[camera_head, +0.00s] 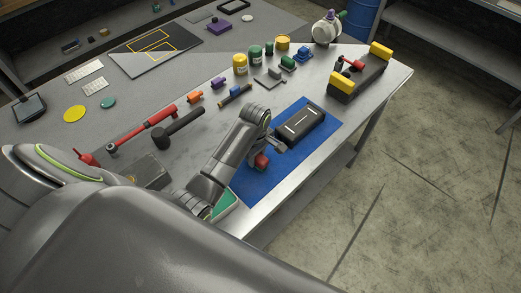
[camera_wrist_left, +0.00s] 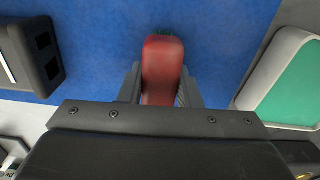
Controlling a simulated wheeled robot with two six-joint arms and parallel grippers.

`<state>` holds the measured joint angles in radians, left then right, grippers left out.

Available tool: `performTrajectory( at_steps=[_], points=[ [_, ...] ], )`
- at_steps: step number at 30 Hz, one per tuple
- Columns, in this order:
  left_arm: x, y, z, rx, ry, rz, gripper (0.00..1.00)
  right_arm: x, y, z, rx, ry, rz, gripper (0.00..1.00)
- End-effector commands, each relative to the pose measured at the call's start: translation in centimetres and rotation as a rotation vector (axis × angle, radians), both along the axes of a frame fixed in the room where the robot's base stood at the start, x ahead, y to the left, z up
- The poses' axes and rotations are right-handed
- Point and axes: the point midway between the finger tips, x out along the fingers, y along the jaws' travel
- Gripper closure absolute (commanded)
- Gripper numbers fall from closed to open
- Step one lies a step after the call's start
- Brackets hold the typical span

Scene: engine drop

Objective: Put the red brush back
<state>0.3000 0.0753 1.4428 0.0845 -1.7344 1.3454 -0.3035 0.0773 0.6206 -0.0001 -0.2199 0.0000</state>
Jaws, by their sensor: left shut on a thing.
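The red brush (camera_wrist_left: 162,62) sits between the fingers of my left gripper (camera_wrist_left: 160,88) in the left wrist view. The gripper is shut on its red body, and a little green shows at its far end. In the head view the red brush (camera_head: 261,162) shows just under my left gripper (camera_head: 272,150), over the blue mat (camera_head: 318,110). I cannot tell whether the brush touches the mat. My right gripper is not in view.
A black block (camera_head: 300,127) lies on the mat beside the gripper. A green-lined tray (camera_head: 224,204) is near the front edge, partly hidden by my arm. A black-and-yellow holder (camera_head: 357,80) stands at the right end. Hammers, tins and small parts lie behind.

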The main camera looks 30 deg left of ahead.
Motion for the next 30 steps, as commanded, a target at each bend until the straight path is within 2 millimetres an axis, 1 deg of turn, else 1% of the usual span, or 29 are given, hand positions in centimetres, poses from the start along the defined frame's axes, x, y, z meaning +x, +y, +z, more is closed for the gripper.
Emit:
performTrajectory(
  at_steps=[1, 2, 9, 17, 18, 22, 23, 30],
  points=[
    [-0.06, 0.00, -0.06, 0.000, -0.001, 0.000, 0.93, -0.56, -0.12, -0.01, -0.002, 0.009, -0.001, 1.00],
    [-0.05, 0.00, -0.06, 0.001, -0.001, 0.000, 0.93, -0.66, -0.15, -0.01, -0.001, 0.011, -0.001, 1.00],
    [-0.03, 0.00, -0.18, 0.000, -0.001, 0.000, 0.93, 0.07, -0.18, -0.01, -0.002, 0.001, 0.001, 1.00],
    [-0.02, 0.00, -0.98, 0.001, 0.000, 0.000, 0.93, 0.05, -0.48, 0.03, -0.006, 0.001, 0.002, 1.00],
    [-0.02, 0.00, -1.01, 0.001, 0.000, 0.000, 0.67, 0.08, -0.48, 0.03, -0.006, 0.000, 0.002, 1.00],
    [-0.03, 0.01, -0.99, 0.001, 0.000, 0.000, 0.50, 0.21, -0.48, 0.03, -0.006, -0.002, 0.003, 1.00],
    [-0.03, 0.01, -0.99, 0.001, 0.000, 0.000, 0.48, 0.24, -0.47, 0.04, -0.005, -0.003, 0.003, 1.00],
    [-0.03, 0.01, -0.97, 0.001, -0.001, 0.000, 0.48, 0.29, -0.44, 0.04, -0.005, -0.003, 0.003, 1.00]
  ],
)
